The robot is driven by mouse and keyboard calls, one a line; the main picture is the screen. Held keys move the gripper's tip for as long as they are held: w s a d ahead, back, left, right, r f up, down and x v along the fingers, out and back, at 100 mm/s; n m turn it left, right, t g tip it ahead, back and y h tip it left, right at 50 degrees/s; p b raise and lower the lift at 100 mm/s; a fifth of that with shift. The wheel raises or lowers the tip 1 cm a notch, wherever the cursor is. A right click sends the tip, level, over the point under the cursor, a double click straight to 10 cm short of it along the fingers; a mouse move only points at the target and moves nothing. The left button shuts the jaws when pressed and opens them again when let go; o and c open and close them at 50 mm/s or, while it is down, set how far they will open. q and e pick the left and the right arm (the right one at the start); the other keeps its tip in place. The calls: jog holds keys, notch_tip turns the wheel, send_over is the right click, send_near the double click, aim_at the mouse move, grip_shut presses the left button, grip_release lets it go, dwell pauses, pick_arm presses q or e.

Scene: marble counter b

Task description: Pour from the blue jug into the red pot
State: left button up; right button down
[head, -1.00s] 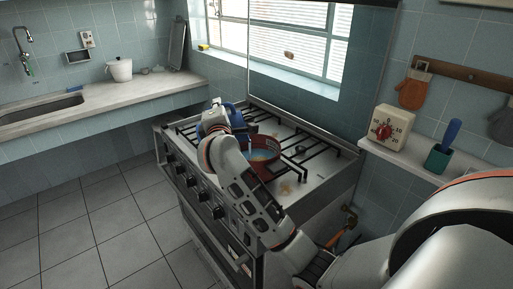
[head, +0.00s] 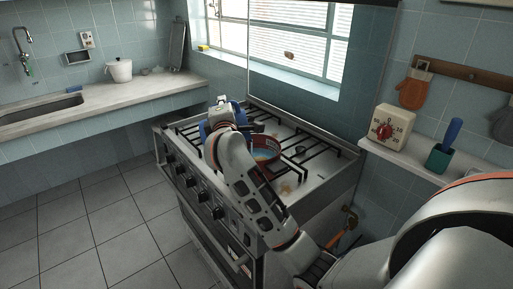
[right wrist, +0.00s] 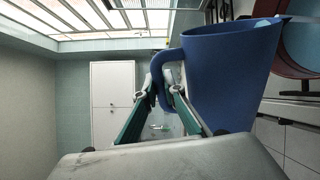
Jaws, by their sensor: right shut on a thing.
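The blue jug (head: 238,112) is above the stove beside the red pot, partly hidden by my right gripper (head: 222,122) and wrist. In the right wrist view the jug (right wrist: 228,75) is large, and my right gripper (right wrist: 160,98) is shut on its handle. The jug is tilted, with its spout side toward the red pot (right wrist: 303,45) at the right edge. In the head view the red pot (head: 270,170) stands on the stove, partly behind my forearm, with pale blue inside. Whether liquid is flowing is unclear. My left gripper is out of view.
The stove (head: 325,172) has black grates around the pot. A window is behind. A counter with a white pot (head: 119,70) is at left. The tiled floor in front is clear.

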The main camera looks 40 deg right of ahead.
jog(key=shift+s+d+r, duration=0.15)
jog(key=shift+d, duration=0.1)
jog(key=shift+s+d+m+b, duration=0.2)
jog(key=shift+d+m+b, duration=0.25)
jog(key=shift+b, duration=0.25)
jog(key=shift+s+d+f+m+b, duration=0.1)
jog(key=shift+d+f+m+b, duration=0.1)
jog(key=shift+m+b, duration=0.15)
jog(key=shift+s+d+b, duration=0.1)
jog(key=shift+d+b, duration=0.1)
jog(key=shift+b, duration=0.15)
